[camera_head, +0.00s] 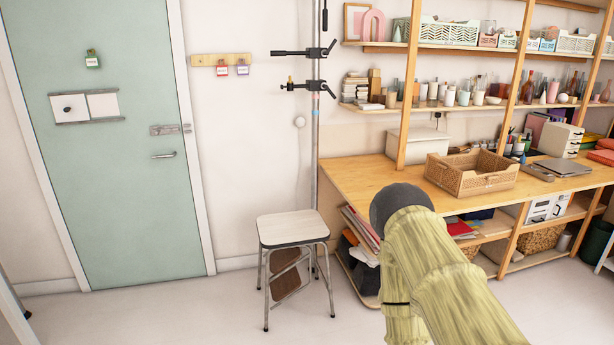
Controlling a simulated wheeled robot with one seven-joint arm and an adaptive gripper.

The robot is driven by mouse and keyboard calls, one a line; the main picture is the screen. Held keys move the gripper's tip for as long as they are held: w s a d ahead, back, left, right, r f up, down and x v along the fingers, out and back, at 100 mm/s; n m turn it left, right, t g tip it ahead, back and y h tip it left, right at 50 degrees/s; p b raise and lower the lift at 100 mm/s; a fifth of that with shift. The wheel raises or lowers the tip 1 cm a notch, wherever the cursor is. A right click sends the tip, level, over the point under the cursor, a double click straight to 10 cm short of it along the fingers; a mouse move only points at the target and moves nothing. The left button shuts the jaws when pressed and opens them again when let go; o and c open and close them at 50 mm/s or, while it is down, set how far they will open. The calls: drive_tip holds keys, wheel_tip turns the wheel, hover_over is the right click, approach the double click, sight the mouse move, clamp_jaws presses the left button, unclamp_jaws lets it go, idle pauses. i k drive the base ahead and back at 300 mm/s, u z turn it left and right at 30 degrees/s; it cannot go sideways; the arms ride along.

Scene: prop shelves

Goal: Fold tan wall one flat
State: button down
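A tan slatted crate (487,182) sits on the wooden workbench (372,180) at the right. Its walls look upright, and its open top shows an empty-looking inside. No label tells me which wall is wall one. My arm, in a pale yellow-green cover with a dark rounded joint, rises at the lower middle, in front of and below the crate in the picture. My gripper does not show.
Shelves of bottles and bins rise above. A stool (292,228) stands left of the bench. Floor before the green door (110,190) is clear.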

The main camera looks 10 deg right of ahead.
sight(448, 178)
drive_tip(key=z, duration=0.2)
drive_tip(key=i, duration=1.55)
drive_tip(key=z, duration=0.25)
